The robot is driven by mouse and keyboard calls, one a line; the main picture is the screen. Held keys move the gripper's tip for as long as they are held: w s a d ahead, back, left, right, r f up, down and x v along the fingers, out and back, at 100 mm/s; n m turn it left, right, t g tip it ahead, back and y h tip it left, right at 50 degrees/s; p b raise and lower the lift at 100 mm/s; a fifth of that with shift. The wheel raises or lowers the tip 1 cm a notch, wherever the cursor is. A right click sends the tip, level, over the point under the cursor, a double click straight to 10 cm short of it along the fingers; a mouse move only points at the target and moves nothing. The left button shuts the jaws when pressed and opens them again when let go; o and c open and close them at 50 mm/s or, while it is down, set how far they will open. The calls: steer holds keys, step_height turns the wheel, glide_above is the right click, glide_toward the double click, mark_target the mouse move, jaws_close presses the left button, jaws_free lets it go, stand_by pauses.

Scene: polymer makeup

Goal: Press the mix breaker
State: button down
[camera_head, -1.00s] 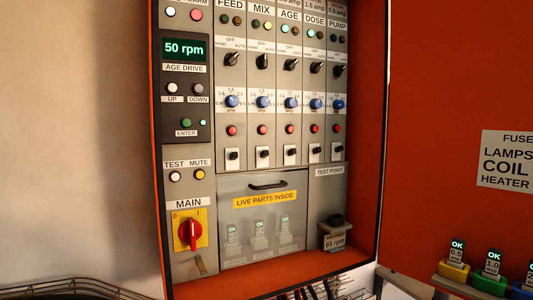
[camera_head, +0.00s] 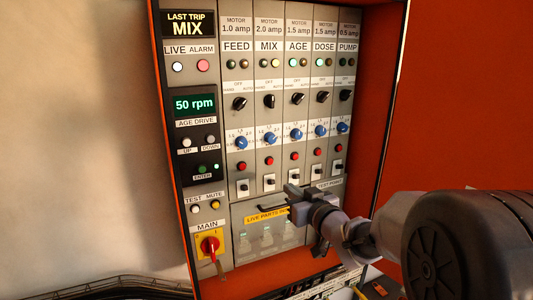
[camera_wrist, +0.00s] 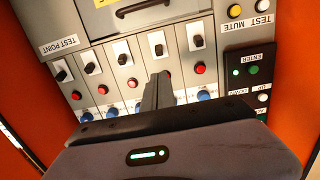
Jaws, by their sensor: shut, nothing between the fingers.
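The MIX column on the grey panel has a red button (camera_head: 269,161) above a small black switch (camera_head: 269,180) on a white plate. I cannot tell which of these is called the breaker. The MIX selector knob (camera_head: 269,101) stands upright at OFF, and a lamp above it (camera_head: 275,63) glows yellow. My gripper (camera_head: 291,189) is shut and empty, in front of the panel just right of and below the MIX switch. In the inverted wrist view, my fingertips (camera_wrist: 160,80) overlap the MIX red button, mostly hiding it; the MIX switch (camera_wrist: 157,44) shows beyond. Contact cannot be told.
A display (camera_head: 188,24) reads LAST TRIP MIX. Similar columns FEED, AGE, DOSE and PUMP flank MIX closely. A clear cover with a yellow label (camera_head: 264,215) and the red MAIN switch (camera_head: 209,245) lie below. The orange cabinet wall (camera_head: 460,100) bounds the right.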

mark_target(271, 182)
steer(key=shift+a, duration=0.15)
steer(key=p+x, duration=0.2)
steer(key=x, duration=0.8)
